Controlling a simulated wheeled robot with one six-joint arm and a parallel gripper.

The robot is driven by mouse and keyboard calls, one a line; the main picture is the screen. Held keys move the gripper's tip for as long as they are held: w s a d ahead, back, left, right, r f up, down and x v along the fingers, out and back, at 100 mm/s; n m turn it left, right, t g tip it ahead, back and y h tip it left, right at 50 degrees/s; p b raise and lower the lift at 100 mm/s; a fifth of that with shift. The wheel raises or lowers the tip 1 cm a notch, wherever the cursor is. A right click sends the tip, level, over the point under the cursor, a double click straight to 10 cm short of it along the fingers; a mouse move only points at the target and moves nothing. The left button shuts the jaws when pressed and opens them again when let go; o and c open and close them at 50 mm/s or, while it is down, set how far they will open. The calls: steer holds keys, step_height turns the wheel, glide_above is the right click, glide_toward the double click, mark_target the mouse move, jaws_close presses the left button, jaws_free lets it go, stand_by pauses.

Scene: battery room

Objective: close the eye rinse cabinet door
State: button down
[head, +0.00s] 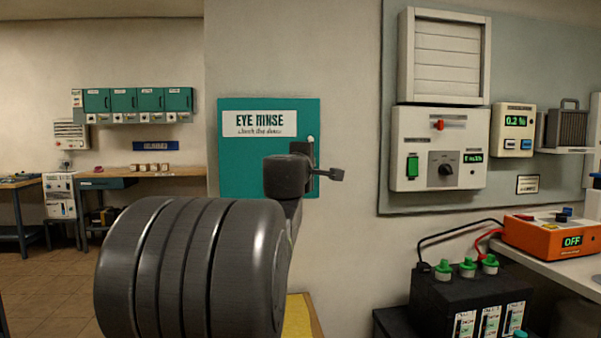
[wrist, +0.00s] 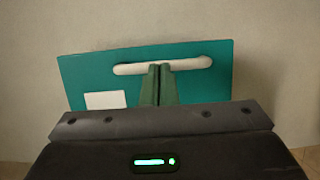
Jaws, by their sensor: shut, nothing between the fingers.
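The teal eye rinse cabinet door (head: 240,160) is on the wall in the middle of the head view, with a white EYE RINSE sign (head: 262,124). It looks flat or nearly flat to the wall; I cannot tell whether a gap is left. Its white bar handle (wrist: 192,63) shows in the wrist view, on the teal panel (wrist: 82,78). My gripper (wrist: 159,67) is shut and empty, its fingertips overlapping the handle in the picture. I cannot tell whether they touch it. In the head view my arm hides the door's lower right part and the fingers.
Right of the door, a wall panel carries a switch box (head: 440,148) and a vent. An orange charger (head: 553,236) stands on a bench, with a black battery (head: 465,300) below it. Teal wall cabinets (head: 137,100) and a workbench are at the far left, with open floor before them.

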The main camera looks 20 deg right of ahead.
steer(key=x, duration=0.3)
steer(key=shift+w+r, duration=0.1)
steer(key=shift+w, duration=0.05)
steer(key=shift+r, duration=0.15)
stand_by(0.3)
